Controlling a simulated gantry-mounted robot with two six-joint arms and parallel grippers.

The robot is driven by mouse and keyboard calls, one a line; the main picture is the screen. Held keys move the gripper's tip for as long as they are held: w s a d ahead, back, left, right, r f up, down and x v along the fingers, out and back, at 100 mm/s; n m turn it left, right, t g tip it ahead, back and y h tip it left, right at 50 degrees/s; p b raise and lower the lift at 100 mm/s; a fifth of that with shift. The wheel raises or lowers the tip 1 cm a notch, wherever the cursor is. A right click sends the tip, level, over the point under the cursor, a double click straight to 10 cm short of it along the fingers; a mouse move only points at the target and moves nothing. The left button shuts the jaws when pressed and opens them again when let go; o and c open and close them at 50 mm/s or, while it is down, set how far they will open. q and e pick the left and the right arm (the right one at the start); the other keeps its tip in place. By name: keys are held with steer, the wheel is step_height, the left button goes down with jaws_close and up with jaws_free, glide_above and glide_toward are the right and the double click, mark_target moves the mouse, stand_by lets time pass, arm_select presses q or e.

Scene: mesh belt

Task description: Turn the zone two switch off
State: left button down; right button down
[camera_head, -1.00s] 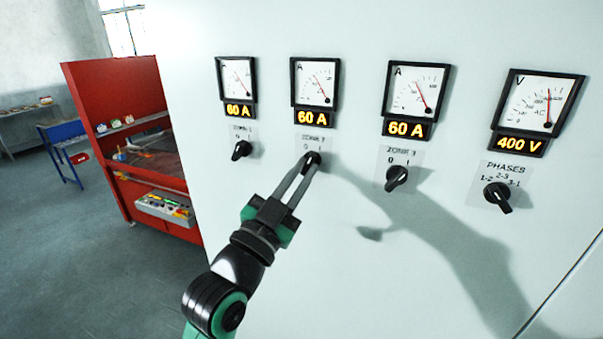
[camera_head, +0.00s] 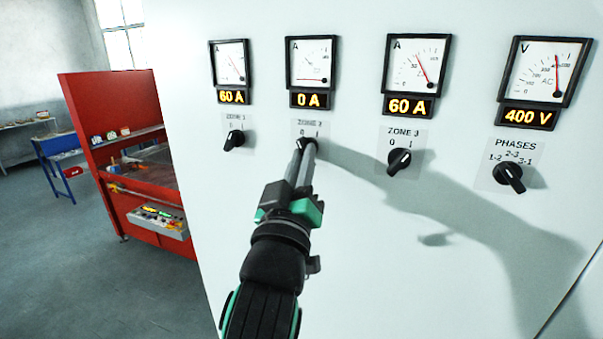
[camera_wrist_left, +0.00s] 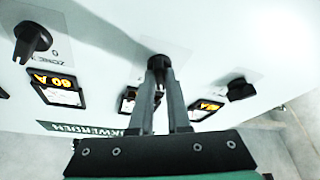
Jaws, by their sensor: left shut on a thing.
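The zone two switch (camera_head: 305,142) is a small black rotary knob on a white cabinet, under the label with 0 and 1. My left gripper (camera_head: 305,146) is shut on this knob, its two grey fingers on either side of it. In the left wrist view the knob (camera_wrist_left: 158,62) shows between the fingertips of the gripper (camera_wrist_left: 160,75). The fingers partly hide the knob, so its pointer is hard to read. The ammeter (camera_head: 312,62) above it has its needle lying low, and its display (camera_head: 311,100) reads 0 A. My right gripper is not in view.
The zone one knob (camera_head: 234,140) and zone three knob (camera_head: 399,161) sit close on either side, both under 60 A displays. The phases knob (camera_head: 509,176) is farther right under 400 V. A red workbench (camera_head: 115,92) stands left of the cabinet.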

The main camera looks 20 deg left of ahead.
arm_select(q)
steer(key=shift+n+b, duration=0.3)
steer(key=shift+n, duration=0.3)
steer(key=c, duration=0.9)
jaws_free()
